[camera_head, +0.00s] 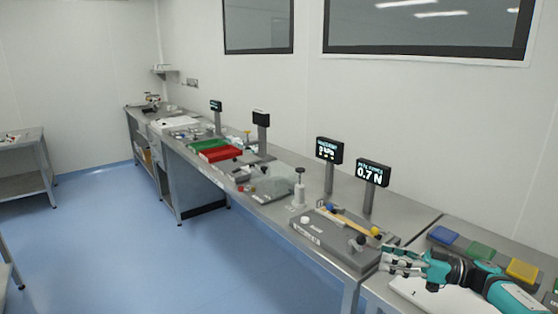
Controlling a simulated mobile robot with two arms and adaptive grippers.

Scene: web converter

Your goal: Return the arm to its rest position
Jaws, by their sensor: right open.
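My right gripper (402,261) shows at the lower right, its arm coming in from the right edge. Its fingers are open and point left, over the near end of the bench. Nothing shows between the fingers. A grey fixture plate (330,238) with small knobs and a yellow bar lies just left of the fingertips; I cannot tell whether they touch it. My left gripper is not in view.
A steel bench (400,215) runs along the wall. Displays (372,173), a white bottle (299,190), a red tray (217,154) and a green tray (203,144) stand on it. Blue (443,235), green (480,251) and yellow (522,271) blocks lie behind my right arm. The blue floor (150,250) is clear.

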